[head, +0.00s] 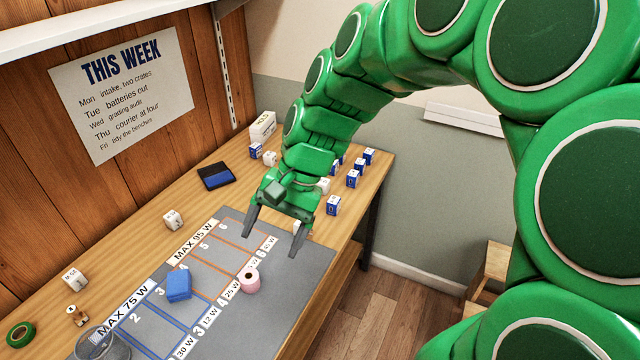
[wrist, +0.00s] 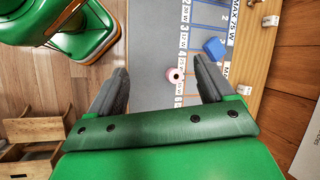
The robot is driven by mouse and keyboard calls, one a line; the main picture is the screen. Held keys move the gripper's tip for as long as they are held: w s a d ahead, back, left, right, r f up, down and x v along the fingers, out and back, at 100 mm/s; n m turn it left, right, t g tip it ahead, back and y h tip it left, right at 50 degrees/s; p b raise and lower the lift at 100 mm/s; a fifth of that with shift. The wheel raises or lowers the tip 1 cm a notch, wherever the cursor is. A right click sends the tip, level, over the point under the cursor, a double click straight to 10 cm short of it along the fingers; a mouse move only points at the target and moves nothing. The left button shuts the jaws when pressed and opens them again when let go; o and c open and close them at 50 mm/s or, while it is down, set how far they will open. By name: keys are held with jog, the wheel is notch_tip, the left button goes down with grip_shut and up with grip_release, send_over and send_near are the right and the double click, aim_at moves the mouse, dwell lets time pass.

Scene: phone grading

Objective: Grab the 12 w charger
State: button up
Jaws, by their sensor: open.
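Several white cubes that look like chargers stand on the wooden bench: one beside the mat (head: 172,219), one at the left with small print (head: 74,279), and one near the back (head: 269,158). Their print is too small to tell which is the 12 W charger. My gripper (head: 273,243) is open and empty above the far right part of the grey mat (head: 308,285). A white thing shows partly behind it. In the wrist view my gripper (wrist: 161,70) has its fingers apart over the mat, with a pink roll (wrist: 176,75) between them.
On the mat lie a blue block (head: 179,285) and the pink roll (head: 249,280). Several blue-and-white boxes (head: 333,205) stand at the back right. A dark blue flat pad (head: 216,176), green tape (head: 20,334) and a clear round container (head: 103,345) are also on the bench.

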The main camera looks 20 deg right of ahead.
jog(key=w+f+m+t+y, duration=0.15)
jog(key=w+m+y, duration=0.35)
jog(key=w, duration=1)
jog(key=m+t, duration=0.6)
jog(key=m, duration=0.8)
send_over(328, 182)
jog(key=s+a, duration=0.8)
notch_tip(328, 182, down, 13)
jog(key=w+d+f+m, duration=0.1)
jog(key=d+f+m, duration=0.1)
jog(key=d+f, duration=0.1)
jog(key=w+d+f+m+t, duration=0.1)
jog(key=d+f+m, duration=0.1)
jog(key=d, duration=0.3)
jog(key=w+d+f+m+t+h, duration=0.1)
jog(key=d+f+m, duration=0.1)
jog(key=d+f, duration=0.2)
jog(key=shift+d+f, duration=0.1)
jog(key=shift+f, duration=0.25)
jog(key=shift+w+f, duration=0.1)
jog(key=shift+f, duration=0.05)
jog(key=shift+x, duration=1.05)
jog(key=shift+w+d+x, duration=0.1)
jog(key=shift+x, duration=0.8)
jog(key=shift+w+d+x, duration=0.15)
jog(key=shift+x, duration=0.8)
jog(key=shift+w+d+x, duration=0.1)
jog(key=shift+x, duration=0.8)
jog(key=shift+f, duration=0.1)
jog(key=shift+c, duration=0.3)
